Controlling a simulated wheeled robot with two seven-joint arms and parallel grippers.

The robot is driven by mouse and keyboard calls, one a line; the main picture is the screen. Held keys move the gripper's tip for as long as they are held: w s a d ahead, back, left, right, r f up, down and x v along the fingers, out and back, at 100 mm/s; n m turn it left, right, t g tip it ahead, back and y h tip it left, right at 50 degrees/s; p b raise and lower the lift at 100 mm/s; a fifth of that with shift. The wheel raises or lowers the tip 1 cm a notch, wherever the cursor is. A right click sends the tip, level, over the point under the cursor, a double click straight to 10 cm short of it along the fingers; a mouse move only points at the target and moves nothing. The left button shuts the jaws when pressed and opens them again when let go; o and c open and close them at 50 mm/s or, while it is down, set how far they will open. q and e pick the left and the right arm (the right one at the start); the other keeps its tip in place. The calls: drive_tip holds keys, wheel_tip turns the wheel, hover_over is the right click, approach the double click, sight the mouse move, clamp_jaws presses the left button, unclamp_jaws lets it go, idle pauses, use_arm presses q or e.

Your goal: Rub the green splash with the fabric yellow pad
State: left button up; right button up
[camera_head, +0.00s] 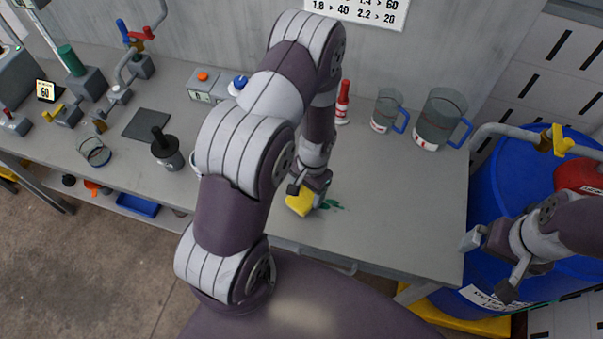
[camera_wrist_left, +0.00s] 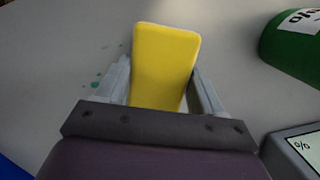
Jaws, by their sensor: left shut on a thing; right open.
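The yellow fabric pad (camera_head: 300,204) is held between the fingers of my left gripper (camera_head: 308,192), at the front part of the grey bench top. It also shows upright in the frame of the left wrist view (camera_wrist_left: 165,65), with a finger on each side. The green splash (camera_head: 332,205) lies on the bench just right of the pad, partly hidden by the gripper. In the left wrist view, small green spots (camera_wrist_left: 97,83) show beside the left finger. I cannot tell whether the pad touches the bench. My right gripper (camera_head: 490,266) is open and empty, beside the blue drum at the right.
Two clear jugs with blue handles (camera_head: 388,110) (camera_head: 440,118) and a red bottle (camera_head: 343,102) stand at the back of the bench (camera_head: 415,205). A blue drum (camera_head: 500,195) stands past its right edge. The bench between jugs and front edge is clear.

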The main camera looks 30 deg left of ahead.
use_arm(q)
drive_tip(key=r+p, duration=0.2)
drive_tip(key=r, duration=0.1)
drive_tip(key=shift+w+d+r, duration=0.15)
drive_tip(key=shift+w+d, duration=0.05)
drive_tip(key=shift+d, duration=0.2)
drive_tip(key=r, duration=0.1)
drive_tip(key=r+p, duration=0.1)
drive_tip(key=p, duration=0.1)
drive_tip(key=shift+a+r, duration=0.25)
drive_tip(key=shift+r, duration=0.15)
drive_tip(key=shift+d+r+p, duration=0.1)
drive_tip(key=shift+r+p, duration=0.15)
drive_tip(key=shift+p, duration=0.15)
drive_tip(key=shift+f, duration=0.15)
